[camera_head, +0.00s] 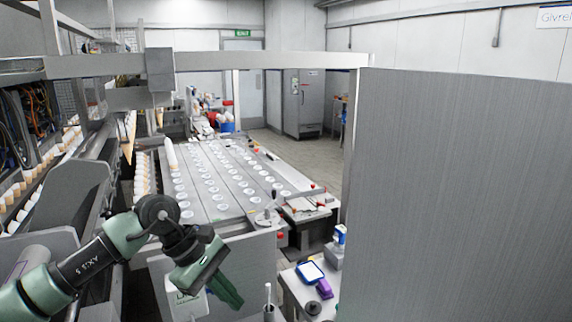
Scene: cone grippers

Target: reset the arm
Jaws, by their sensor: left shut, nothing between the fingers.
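My left arm comes in from the lower left, green and dark grey. Its left gripper (228,293) hangs at the lower middle, pointing down and to the right. Its green fingers are together with nothing seen between them. It is in front of the grey side panel of the machine table. My right gripper is not in view.
A long metal table (225,172) with rows of white round pieces stretches behind the gripper. A low side table holds a blue-rimmed tray (310,272) and a purple item (324,289). A large grey panel (455,200) blocks the right side. Open floor (305,150) lies beyond.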

